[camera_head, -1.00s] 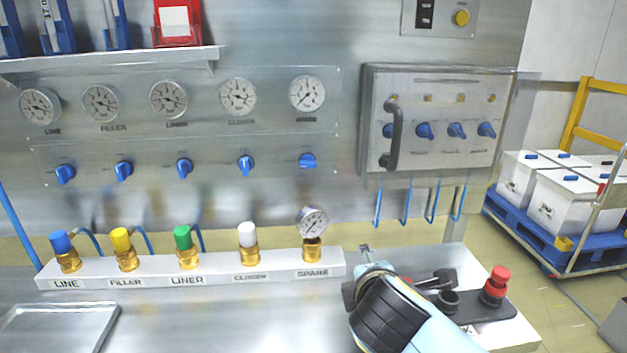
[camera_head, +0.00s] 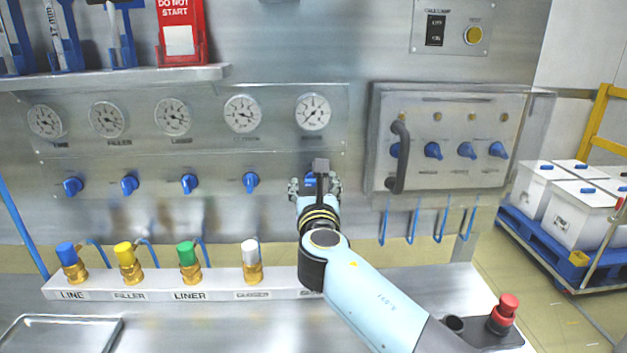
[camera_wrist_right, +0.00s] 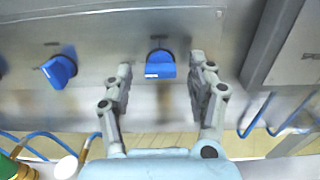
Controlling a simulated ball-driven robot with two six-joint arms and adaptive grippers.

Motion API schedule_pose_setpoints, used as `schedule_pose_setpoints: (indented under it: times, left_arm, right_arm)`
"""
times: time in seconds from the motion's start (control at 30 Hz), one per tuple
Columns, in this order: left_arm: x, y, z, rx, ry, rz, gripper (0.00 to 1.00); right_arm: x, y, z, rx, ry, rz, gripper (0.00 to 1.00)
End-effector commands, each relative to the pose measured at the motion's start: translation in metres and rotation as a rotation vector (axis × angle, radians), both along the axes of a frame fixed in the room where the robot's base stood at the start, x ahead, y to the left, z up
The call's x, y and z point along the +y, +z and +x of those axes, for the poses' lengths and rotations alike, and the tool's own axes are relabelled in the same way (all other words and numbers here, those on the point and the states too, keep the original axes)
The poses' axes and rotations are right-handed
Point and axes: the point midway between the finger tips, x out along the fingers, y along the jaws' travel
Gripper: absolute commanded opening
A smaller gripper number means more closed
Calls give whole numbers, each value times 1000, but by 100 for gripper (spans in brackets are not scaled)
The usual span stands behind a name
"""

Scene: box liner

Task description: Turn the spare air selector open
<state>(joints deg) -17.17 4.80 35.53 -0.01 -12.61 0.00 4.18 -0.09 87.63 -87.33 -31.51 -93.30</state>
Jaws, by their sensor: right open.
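The spare air selector is a blue knob (camera_wrist_right: 160,66) on the steel panel. In the right wrist view it sits between the two spread fingers of my right gripper (camera_wrist_right: 160,80), with space on both sides and no contact visible. Its handle lies crosswise there. In the head view my right gripper (camera_head: 315,184) is raised in front of the selector, leaving only a bit of blue (camera_head: 309,178) visible. The spare gauge (camera_head: 313,112) above it is in plain view. My left gripper is in neither view.
The closer selector (camera_head: 250,181) is the neighbouring blue knob on the left. A steel box (camera_head: 440,180) with a dark handle projects to the right. Below is a white rail (camera_head: 215,285) with colour-capped fittings. A red button (camera_head: 508,305) stands front right.

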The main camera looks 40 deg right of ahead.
Motion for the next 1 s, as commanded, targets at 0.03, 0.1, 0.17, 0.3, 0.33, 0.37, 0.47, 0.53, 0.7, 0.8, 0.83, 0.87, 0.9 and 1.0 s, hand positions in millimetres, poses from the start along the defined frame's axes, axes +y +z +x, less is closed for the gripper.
schedule_pose_setpoints:
  times: [0.03,0.1,0.17,0.3,0.33,0.37,0.47,0.53,0.7,0.8,0.83,0.87,0.9,1.0]
  left_arm:
    - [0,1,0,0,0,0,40]
    - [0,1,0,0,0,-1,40]
    - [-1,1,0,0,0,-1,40]
    - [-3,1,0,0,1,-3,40]
    - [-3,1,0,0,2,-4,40]
    - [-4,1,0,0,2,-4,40]
    - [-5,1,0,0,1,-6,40]
    - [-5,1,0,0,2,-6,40]
    - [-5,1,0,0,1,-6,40]
    - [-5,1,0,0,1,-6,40]
    - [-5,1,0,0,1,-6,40]
    - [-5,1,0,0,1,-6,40]
    - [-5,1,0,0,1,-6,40]
    - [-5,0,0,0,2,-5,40]
  right_arm:
    - [-3,0,5,1,0,-1,57]
    - [-6,0,11,0,0,-1,57]
    - [-8,0,13,1,-1,1,57]
    - [-10,0,15,0,-1,1,57]
    - [-10,0,15,0,-1,1,57]
    - [-10,0,15,0,-1,1,57]
    - [-10,0,15,0,-1,1,57]
    - [-10,0,15,0,-1,1,48]
    - [-10,-1,15,0,-1,1,26]
    - [-9,0,15,0,-1,1,13]
    - [-9,-1,15,0,-1,1,9]
    - [-9,0,15,0,-1,1,5]
    - [-9,-1,15,0,-1,1,2]
    - [-9,-1,15,-1,-1,4,2]
